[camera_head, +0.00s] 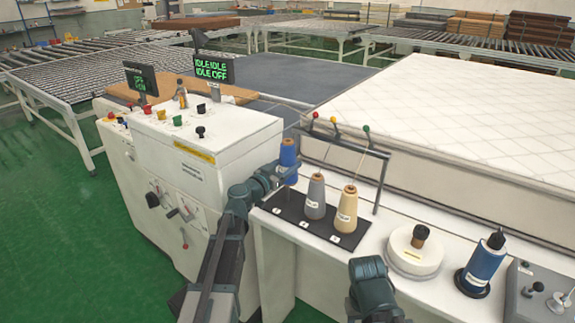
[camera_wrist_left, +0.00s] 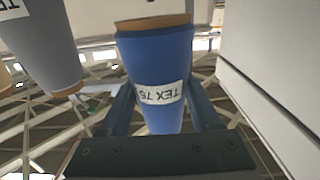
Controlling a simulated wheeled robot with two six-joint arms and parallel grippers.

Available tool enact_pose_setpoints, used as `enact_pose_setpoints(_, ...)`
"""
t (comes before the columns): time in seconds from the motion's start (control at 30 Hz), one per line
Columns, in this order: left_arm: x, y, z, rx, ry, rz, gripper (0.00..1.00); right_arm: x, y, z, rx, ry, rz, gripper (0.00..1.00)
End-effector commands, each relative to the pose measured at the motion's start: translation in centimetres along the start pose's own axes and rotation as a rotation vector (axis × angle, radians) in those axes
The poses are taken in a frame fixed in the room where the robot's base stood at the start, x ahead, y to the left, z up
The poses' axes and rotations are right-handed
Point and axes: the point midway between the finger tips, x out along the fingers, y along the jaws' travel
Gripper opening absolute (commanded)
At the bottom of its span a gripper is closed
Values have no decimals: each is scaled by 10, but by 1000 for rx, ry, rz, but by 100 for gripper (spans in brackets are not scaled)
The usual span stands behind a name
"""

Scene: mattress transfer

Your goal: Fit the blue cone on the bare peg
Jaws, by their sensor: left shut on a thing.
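The blue cone (camera_head: 289,153) is at the far left end of the black mat (camera_head: 327,238), beyond the grey cone (camera_head: 315,197). My left gripper (camera_head: 284,172) is shut on it. In the left wrist view the blue cone (camera_wrist_left: 155,75) sits between the two fingers, its TEX 75 label upside down in the picture. Its lower end looks a little above the mat, but I cannot tell whether it touches anything. No bare peg shows; the spot below the cone is partly covered by my gripper. My right arm shows at the bottom, its fingers out of sight.
A cream cone (camera_head: 346,209) stands beside the grey cone on the mat. A white round base (camera_head: 415,262) and a blue spool (camera_head: 484,266) stand farther right. A thin dark post frame (camera_head: 382,183) rises behind the cones. The white control cabinet (camera_head: 215,150) is close on the left.

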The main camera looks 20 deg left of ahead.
Motion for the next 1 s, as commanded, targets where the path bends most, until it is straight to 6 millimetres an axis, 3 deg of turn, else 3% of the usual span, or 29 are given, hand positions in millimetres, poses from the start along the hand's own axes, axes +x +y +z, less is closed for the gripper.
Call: enact_pose_setpoints(1.0, 0, 0, 8, -1, 0, 0, 0, 8, -1, 0, 0, 0, 0, 50)
